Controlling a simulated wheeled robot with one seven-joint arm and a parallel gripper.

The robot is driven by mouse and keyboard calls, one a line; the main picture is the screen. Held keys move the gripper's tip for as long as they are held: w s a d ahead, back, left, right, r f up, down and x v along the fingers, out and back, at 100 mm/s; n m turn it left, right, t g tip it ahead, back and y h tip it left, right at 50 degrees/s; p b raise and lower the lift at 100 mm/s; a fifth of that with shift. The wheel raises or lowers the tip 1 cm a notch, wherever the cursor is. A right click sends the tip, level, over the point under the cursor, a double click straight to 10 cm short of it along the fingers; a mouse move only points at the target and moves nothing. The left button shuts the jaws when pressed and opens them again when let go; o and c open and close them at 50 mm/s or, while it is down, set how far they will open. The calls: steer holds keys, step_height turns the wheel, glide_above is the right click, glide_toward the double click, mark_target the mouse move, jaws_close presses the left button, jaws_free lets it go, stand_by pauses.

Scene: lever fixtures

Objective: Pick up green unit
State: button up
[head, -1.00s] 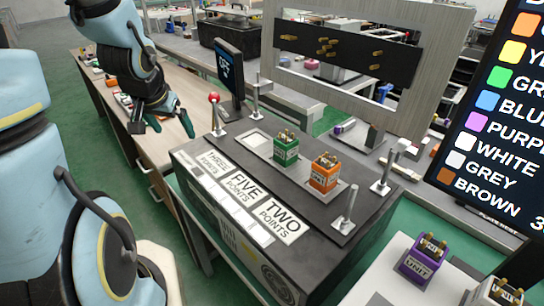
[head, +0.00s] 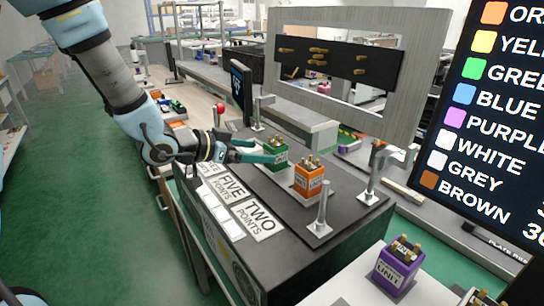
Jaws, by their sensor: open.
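The green unit (head: 275,153) is a small upright block with brass pegs on top, on a light plate on the dark bench top. My gripper (head: 262,152) reaches in from the left with its teal fingers level with the green unit. The fingers are open, and the unit appears to be between or right against their tips. Contact cannot be told. The orange unit (head: 309,180) stands on the same plate, just to the right and nearer.
A purple unit (head: 396,265) stands on a white surface at lower right. Metal posts (head: 322,212) rise from the bench corners. A grey frame with a dark pegged panel (head: 338,58) stands behind. A colour list screen (head: 490,110) is at right.

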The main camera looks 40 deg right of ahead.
mark_target(268, 151)
steer(key=shift+p+x, duration=0.85)
steer(key=shift+x, duration=2.6)
steer(key=shift+w, duration=0.15)
steer(key=shift+c, duration=0.3)
steer(key=shift+r, duration=0.1)
jaws_close()
